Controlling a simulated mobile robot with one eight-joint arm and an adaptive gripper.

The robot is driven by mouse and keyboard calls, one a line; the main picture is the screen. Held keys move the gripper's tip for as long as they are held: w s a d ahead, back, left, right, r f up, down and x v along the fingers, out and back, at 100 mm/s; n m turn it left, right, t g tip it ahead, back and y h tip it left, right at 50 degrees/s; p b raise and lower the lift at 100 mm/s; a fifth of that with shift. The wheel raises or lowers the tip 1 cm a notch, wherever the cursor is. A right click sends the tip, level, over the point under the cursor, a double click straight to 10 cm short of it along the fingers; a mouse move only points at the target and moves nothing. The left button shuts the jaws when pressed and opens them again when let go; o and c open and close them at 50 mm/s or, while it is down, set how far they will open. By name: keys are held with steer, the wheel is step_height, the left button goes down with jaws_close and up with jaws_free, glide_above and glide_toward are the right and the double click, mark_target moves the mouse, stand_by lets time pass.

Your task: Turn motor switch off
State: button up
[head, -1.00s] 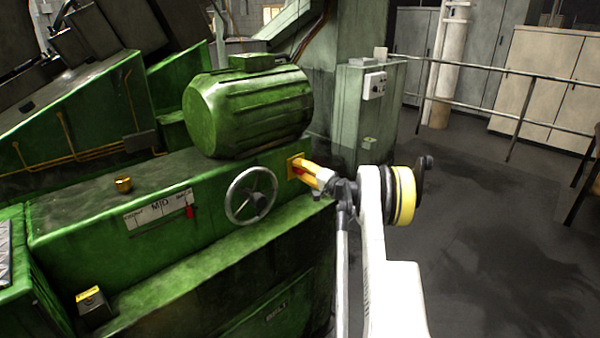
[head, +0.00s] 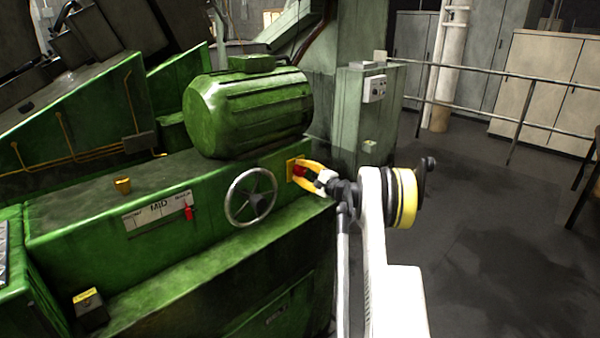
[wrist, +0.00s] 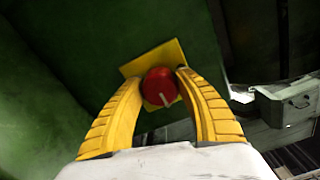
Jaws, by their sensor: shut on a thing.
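The motor switch is a red round knob (wrist: 160,87) with a short white mark pointing toward the lower right edge. It sits on a yellow square plate (wrist: 158,57) on the green machine's side, and the plate also shows in the head view (head: 291,169). My gripper (wrist: 161,80) has its two yellow fingers on either side of the knob and is shut on it. In the head view, my gripper (head: 301,170) reaches the plate from the right, with the red knob (head: 299,171) partly hidden between its fingers.
A handwheel (head: 251,197) is left of the plate, and a large green motor (head: 250,108) stands above. A red slider pointer (head: 189,212) is on a scale further left. A railing (head: 500,118) and open dark floor (head: 490,230) lie to the right.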

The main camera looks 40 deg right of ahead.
stand_by(0.4)
steer(key=o, duration=1.2)
steer(key=s, duration=0.8)
steer(key=s+d, duration=0.1)
steer(key=s, duration=0.3)
